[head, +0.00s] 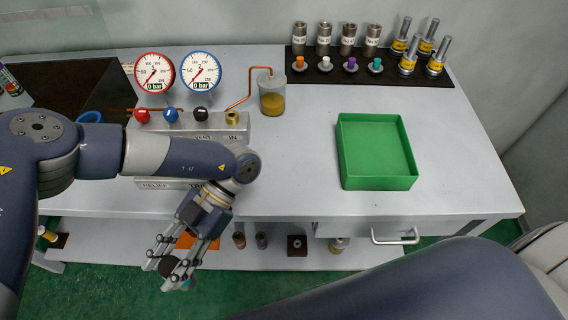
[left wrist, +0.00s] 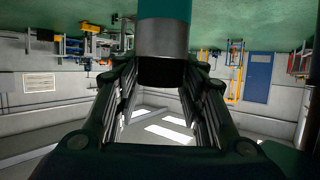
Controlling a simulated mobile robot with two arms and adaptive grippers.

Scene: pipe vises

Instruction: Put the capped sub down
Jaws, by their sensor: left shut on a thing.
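My left gripper (head: 166,276) hangs in front of the bench's front edge, pointing down. It is shut on the capped sub, which shows in the left wrist view as an upside-down-looking cylinder with a grey metal band (left wrist: 162,38), a teal part above it and a dark end. The fingers (left wrist: 163,70) lie on both sides of it. The sub is clear of the bench top. My right gripper is out of view.
A green tray (head: 378,184) stands empty on the grey bench (head: 300,170). A black mat (head: 335,76) at the back holds steel cylinders, coloured plugs and yellow-banded parts. Two gauges (head: 155,74), a valve block (head: 236,128) and a jar (head: 272,98) stand left. The bench middle is clear.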

